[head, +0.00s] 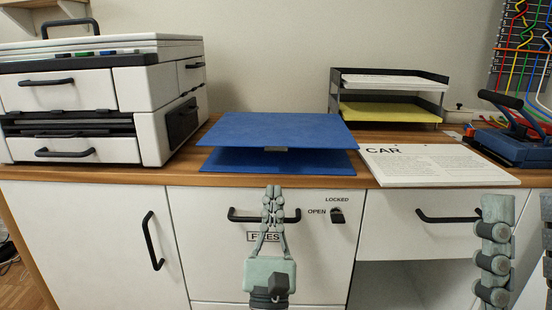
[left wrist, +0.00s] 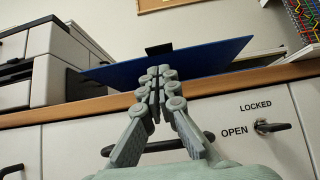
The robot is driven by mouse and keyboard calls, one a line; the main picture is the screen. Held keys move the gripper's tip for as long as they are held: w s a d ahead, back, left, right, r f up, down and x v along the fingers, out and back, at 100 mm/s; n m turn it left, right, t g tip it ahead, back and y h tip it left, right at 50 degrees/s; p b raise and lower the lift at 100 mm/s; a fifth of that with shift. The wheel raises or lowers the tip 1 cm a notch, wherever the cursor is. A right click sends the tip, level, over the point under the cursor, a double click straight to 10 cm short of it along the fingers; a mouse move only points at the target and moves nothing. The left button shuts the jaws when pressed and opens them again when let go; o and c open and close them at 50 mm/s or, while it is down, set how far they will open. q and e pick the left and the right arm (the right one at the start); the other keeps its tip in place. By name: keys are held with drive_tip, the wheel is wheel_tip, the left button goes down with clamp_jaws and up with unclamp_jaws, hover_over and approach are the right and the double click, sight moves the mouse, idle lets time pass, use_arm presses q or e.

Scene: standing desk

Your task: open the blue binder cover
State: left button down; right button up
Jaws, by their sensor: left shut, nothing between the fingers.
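The blue binder (head: 283,132) lies on the wooden desktop near its front edge, with its upper cover raised a little above the lower one. A dark gap shows between the covers, with a small metal part inside. My left gripper (head: 273,190) is shut and empty, pointing up in front of the drawer, just below the binder's front edge in the head view. In the left wrist view, the closed fingertips (left wrist: 161,72) overlap the underside of the blue binder (left wrist: 190,62); whether they touch it I cannot tell.
A white printer (head: 100,95) stands left of the binder. A paper stack marked CAR (head: 440,165) lies to its right, with a black letter tray (head: 390,82) behind and a blue hole punch (head: 508,145) at far right. Drawer handles (head: 448,216) stick out below.

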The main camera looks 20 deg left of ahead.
sight(276, 148)
use_arm(q)
drive_tip(key=p+x, duration=0.2)
drive_tip(key=x, duration=0.3)
drive_tip(key=shift+w+r+p, duration=0.25)
drive_tip(key=shift+r+p, duration=0.05)
drive_tip(key=shift+p, duration=0.05)
drive_tip(key=shift+w+a+r, duration=0.1)
drive_tip(key=shift+w+r, duration=0.05)
drive_tip(key=shift+w, duration=0.1)
use_arm(e)
drive_tip(key=w+a+f+g, duration=0.3)
drive_tip(key=w+f+g, duration=0.1)
drive_tip(key=w+g, duration=0.1)
drive_tip(key=shift+w+f+g+h, duration=0.3)
drive_tip(key=shift+w+g+h, duration=0.1)
drive_tip(key=shift+g, duration=0.1)
drive_tip(key=shift+a, duration=0.1)
